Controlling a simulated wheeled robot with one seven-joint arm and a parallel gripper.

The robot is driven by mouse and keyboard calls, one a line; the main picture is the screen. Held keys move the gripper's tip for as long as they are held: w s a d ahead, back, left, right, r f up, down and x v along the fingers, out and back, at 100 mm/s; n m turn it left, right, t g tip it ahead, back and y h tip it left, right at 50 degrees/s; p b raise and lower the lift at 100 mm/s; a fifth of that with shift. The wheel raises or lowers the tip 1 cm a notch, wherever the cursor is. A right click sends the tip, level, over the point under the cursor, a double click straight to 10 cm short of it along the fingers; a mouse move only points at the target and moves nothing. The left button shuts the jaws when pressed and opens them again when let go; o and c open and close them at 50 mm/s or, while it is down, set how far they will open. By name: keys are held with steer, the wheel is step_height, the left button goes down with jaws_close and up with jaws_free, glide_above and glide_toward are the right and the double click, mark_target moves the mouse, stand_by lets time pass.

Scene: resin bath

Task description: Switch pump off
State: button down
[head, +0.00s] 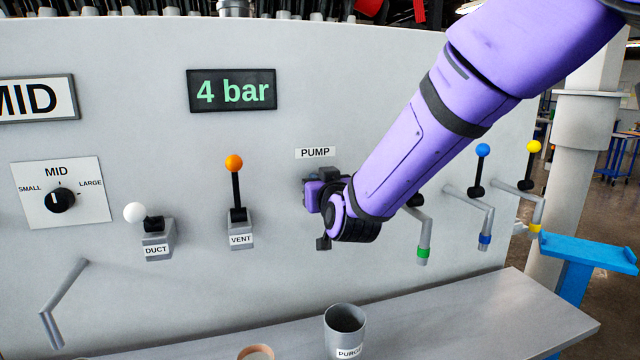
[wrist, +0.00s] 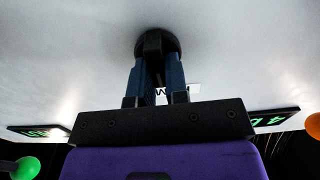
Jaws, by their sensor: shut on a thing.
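The PUMP label (head: 315,153) is on the grey panel, straight above my gripper (head: 322,195). In the wrist view, the two blue fingers of my gripper (wrist: 157,68) are shut on a black round pump knob (wrist: 157,39) on the panel. The knob is hidden behind my gripper in the head view. Its exact setting cannot be read. A display (head: 232,90) up and left of the label reads 4 bar.
Left of my gripper are the orange VENT lever (head: 234,164), the white DUCT lever (head: 135,212) and the MID dial (head: 60,200). Blue (head: 483,150) and yellow (head: 534,147) levers stand right. A PURGE cup (head: 345,330) sits on the shelf below.

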steer(key=c, duration=1.1)
jaws_free()
steer(key=shift+s, duration=0.1)
steer(key=v, duration=1)
steer(key=shift+s, duration=0.35)
steer(key=shift+d, duration=0.1)
